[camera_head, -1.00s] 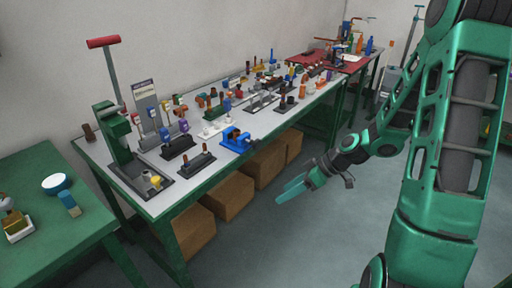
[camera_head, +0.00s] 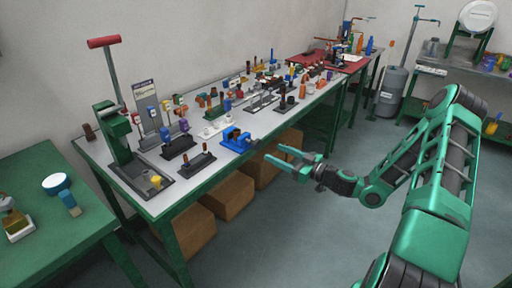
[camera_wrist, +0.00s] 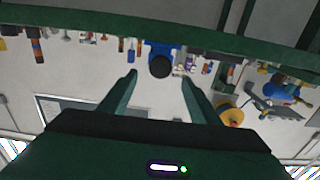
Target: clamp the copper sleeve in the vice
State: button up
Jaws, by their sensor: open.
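The blue vice (camera_head: 236,139) stands at the front edge of the long workbench (camera_head: 232,165), near its middle. A blue shape with a dark round part (camera_wrist: 160,62), probably the vice, shows between and beyond my fingers in the wrist view. My gripper (camera_head: 275,153) is open and empty, off the bench's front edge, to the right of the vice and apart from it. Its two green fingers (camera_wrist: 160,80) are spread wide. Several copper-brown or orange pieces stand on the bench, one of them an upright orange piece (camera_head: 303,90). I cannot tell which is the copper sleeve.
A press with a red handle (camera_head: 104,43) stands at the bench's left end. Small black stands (camera_head: 195,164) lie left of the vice. Cardboard boxes (camera_head: 229,197) sit under the bench. A green table (camera_head: 40,225) is at the left. The floor right of the bench is open.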

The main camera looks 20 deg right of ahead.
aim_at(259, 146)
jog(key=x, duration=1)
jog(key=shift+s, duration=0.1)
jog(key=c, duration=1)
jog(key=shift+a, duration=0.25)
jog(key=shift+d, duration=0.15)
